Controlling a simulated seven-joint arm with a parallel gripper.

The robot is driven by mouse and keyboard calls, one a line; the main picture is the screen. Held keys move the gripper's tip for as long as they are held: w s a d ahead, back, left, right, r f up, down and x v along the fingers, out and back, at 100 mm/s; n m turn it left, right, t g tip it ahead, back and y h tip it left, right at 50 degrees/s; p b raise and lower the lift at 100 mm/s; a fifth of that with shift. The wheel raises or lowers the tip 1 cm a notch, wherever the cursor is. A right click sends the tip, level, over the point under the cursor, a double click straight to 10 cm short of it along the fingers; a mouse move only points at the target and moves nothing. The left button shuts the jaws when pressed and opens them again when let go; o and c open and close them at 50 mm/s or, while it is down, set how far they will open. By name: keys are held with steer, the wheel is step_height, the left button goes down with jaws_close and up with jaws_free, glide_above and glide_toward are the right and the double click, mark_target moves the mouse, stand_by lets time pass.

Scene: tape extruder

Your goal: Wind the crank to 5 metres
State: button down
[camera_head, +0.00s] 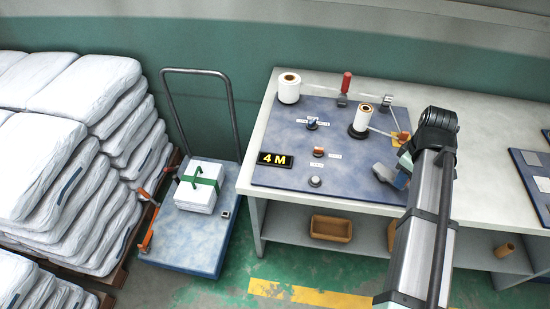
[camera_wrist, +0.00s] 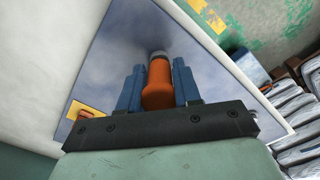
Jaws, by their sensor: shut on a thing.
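The crank's orange handle (camera_wrist: 157,88) stands up from the blue panel (camera_wrist: 112,60) in the wrist view. My gripper (camera_wrist: 158,72) has its two blue fingers shut on the handle, one on each side. In the head view my gripper (camera_head: 401,176) is low over the right part of the panel, largely covered by my arm, and the handle is hidden there. The black display (camera_head: 275,159) at the panel's left edge reads "4 M" in yellow. White tape rolls (camera_head: 289,88) and (camera_head: 363,117) stand at the back of the panel.
A red-handled lever (camera_head: 346,83), a blue switch (camera_head: 312,122), an orange knob (camera_head: 319,152) and a grey button (camera_head: 315,181) are on the panel. A cart (camera_head: 183,236) with a white stack stands left of the table. Sacks are piled at far left.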

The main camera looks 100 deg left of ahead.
steer(key=shift+s+a, duration=0.3)
steer(key=shift+s+d+r, duration=0.1)
steer(key=shift+s+d, duration=0.4)
steer(key=shift+s, duration=0.2)
steer(key=shift+s+d, duration=0.1)
steer(key=shift+s, duration=0.4)
steer(key=c, duration=1.1)
jaws_free()
steer(key=shift+s, duration=0.15)
steer(key=o, duration=0.4)
steer(key=shift+d, duration=0.25)
steer(key=shift+c, duration=0.2)
